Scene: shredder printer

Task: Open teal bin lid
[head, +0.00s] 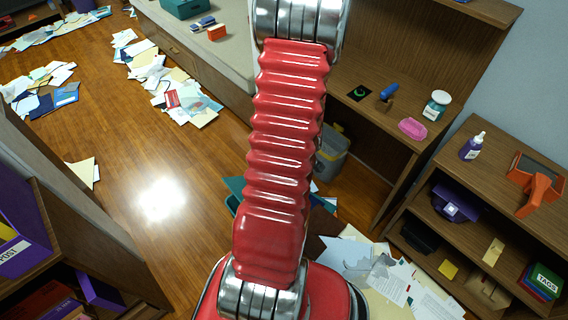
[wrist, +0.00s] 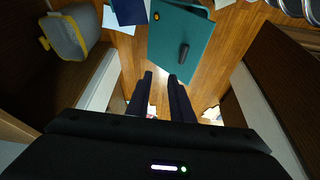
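The teal bin lid (wrist: 170,38) shows at the top middle of the wrist view, seen from above, with a dark handle (wrist: 184,52) on it. The lid looks shut, though its edges and the bin's body are mostly hidden. My gripper (wrist: 160,76) has two dark fingers with a gap between them. The gap looks empty, and the fingertips appear near the lid's lower edge, left of the handle; I cannot tell the height between them. In the head view only a teal edge (head: 234,187) shows beside my red arm, which hides the rest.
A grey bin with yellow trim (head: 333,152) stands under the desk; it also shows in the wrist view (wrist: 68,36). Papers (head: 375,275) litter the floor at the lower right. A wooden shelf (head: 480,185) stands right, another cabinet left. Open wooden floor (head: 150,150) lies left of my arm.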

